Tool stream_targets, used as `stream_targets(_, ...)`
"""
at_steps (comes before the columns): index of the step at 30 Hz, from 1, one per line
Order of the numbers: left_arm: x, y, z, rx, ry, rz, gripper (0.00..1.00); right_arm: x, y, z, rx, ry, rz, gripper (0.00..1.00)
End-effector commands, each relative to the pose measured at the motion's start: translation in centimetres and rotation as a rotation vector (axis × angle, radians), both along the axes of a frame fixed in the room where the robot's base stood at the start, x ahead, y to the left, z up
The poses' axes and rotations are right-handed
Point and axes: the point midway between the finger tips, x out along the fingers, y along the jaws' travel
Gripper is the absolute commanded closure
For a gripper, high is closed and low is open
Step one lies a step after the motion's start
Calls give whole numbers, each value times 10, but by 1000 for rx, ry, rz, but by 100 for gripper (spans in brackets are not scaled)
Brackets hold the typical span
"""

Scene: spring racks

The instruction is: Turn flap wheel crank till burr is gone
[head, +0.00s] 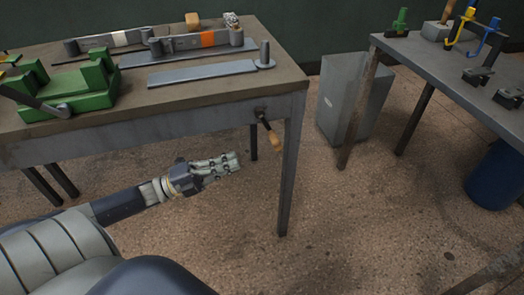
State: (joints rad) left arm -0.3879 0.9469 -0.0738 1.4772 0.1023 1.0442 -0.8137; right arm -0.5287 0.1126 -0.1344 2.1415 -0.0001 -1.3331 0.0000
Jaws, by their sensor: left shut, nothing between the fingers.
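A small crank (264,121) with a wooden handle sits on the front apron of the near workbench, close to its right leg. Its handle points down and to the right. My left gripper (237,163) is shut and empty, below the bench edge and to the lower left of the crank handle, apart from it. I cannot make out a burr, and I cannot tell for sure which part is the flap wheel. My right gripper is not in view.
The workbench (200,101) holds a green vise-like fixture (68,92) and flat metal bars (200,73). A grey cabinet (352,100), a second table (428,64) and a blue drum (496,178) stand at right. The floor between is clear.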

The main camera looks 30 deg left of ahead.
Motion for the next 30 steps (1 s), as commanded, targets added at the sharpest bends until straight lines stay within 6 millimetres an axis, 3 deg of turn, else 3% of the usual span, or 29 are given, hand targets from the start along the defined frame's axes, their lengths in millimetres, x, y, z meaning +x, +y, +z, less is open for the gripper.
stream_targets(6, 36, -31, 13, -2, -5, -2, 100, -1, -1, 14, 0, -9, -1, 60)
stream_targets(12, 60, -51, 20, -1, -2, 0, 100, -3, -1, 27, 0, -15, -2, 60)
stream_targets(18, 70, -59, 23, -1, 1, 2, 100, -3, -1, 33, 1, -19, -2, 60)
stream_targets(30, 71, -60, 23, -1, 2, 1, 100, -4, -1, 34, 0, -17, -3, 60)
